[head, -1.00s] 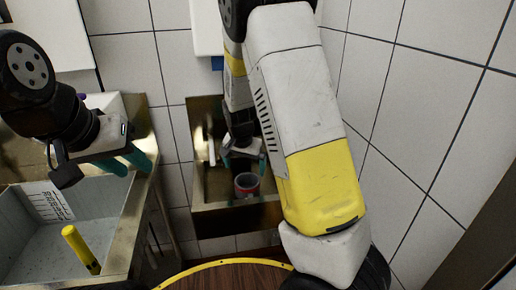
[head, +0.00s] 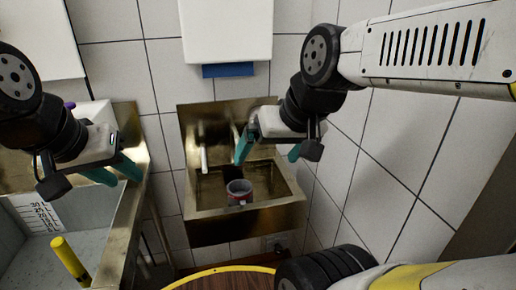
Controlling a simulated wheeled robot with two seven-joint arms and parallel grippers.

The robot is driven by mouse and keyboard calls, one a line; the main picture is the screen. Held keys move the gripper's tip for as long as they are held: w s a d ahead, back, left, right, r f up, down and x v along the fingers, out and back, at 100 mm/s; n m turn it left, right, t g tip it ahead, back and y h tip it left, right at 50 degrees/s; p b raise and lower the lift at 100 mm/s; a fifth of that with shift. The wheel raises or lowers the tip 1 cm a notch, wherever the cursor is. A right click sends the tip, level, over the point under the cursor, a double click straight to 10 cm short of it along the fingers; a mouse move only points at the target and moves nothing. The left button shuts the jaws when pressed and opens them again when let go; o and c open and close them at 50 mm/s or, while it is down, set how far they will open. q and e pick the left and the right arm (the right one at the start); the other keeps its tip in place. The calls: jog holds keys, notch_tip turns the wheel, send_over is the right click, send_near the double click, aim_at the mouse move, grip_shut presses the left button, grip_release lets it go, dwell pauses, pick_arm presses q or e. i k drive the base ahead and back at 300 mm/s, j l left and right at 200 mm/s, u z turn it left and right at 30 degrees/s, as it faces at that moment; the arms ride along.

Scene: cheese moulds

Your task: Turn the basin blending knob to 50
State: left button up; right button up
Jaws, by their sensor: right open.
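The metal basin (head: 222,224) hangs on the tiled wall at the centre of the head view. A pale spout (head: 204,159) stands at its left, and a grey and red cup (head: 239,190) sits inside it. My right gripper (head: 268,151) is over the right part of the basin, its two teal fingers apart with nothing between them. I cannot make out the blending knob; the gripper covers part of the basin's back panel. My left gripper (head: 113,172) is at the left, over the edge of the larger metal sink, its fingers apart and empty.
The larger sink (head: 131,212) at lower left holds a yellow-handled tool (head: 70,262). A white dispenser (head: 226,32) with blue paper (head: 228,70) hangs above the basin. A yellow-rimmed round wooden surface (head: 232,281) is at the bottom.

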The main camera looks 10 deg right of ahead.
aim_at(278, 250)
jog(key=l+z, duration=0.25)
jog(key=k+l+z, duration=0.25)
jog(key=k+j, duration=0.1)
jog(key=j, duration=0.25)
jog(key=k+j+u, duration=0.15)
jog(key=j, duration=0.2)
jog(key=k+j, duration=0.1)
jog(key=j, duration=0.25)
jog(key=k+j+u, duration=0.1)
jog(key=j, duration=0.25)
